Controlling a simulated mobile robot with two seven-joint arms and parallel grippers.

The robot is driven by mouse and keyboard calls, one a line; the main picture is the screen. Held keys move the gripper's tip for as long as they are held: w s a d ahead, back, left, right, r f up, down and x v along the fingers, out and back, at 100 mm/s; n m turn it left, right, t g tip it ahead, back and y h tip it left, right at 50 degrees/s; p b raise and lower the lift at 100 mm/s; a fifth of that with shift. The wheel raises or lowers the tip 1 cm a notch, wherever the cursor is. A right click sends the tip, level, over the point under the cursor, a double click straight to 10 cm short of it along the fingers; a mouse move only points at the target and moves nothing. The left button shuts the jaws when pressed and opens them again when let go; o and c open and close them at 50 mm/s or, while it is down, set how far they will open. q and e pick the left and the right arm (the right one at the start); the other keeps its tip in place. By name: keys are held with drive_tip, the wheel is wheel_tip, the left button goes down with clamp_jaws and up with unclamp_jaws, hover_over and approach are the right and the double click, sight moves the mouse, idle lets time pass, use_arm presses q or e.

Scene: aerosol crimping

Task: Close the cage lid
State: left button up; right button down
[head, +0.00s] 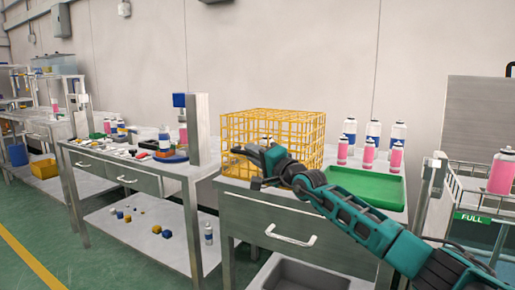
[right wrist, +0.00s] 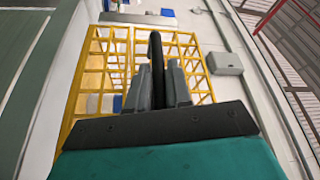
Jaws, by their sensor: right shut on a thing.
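The yellow wire cage (head: 290,124) stands on the metal cabinet top, left of the green tray. It also shows in the right wrist view (right wrist: 93,75). I cannot tell which of its panels is the lid, nor the lid's angle. My right gripper (head: 254,167) is in front of the cage and hides part of its front. In the right wrist view its two grey fingers (right wrist: 162,85) are shut on a dark upright handle (right wrist: 156,52), with the cage bars behind. My left gripper is not in view.
A workbench (head: 130,160) with small parts and a post stands to the left.

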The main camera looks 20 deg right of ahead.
drive_tip(key=shift+f, duration=0.5)
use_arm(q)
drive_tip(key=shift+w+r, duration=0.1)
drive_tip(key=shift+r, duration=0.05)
use_arm(e)
drive_tip(key=shift+a+f, duration=0.15)
drive_tip(key=shift+f, duration=0.15)
drive_tip(key=c, duration=1.3)
unclamp_jaws()
drive_tip(key=shift+s, duration=0.1)
drive_tip(key=shift+o, duration=0.9)
drive_tip(key=shift+r, duration=0.1)
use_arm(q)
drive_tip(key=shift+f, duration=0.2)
use_arm(e)
drive_tip(key=shift+r, duration=0.1)
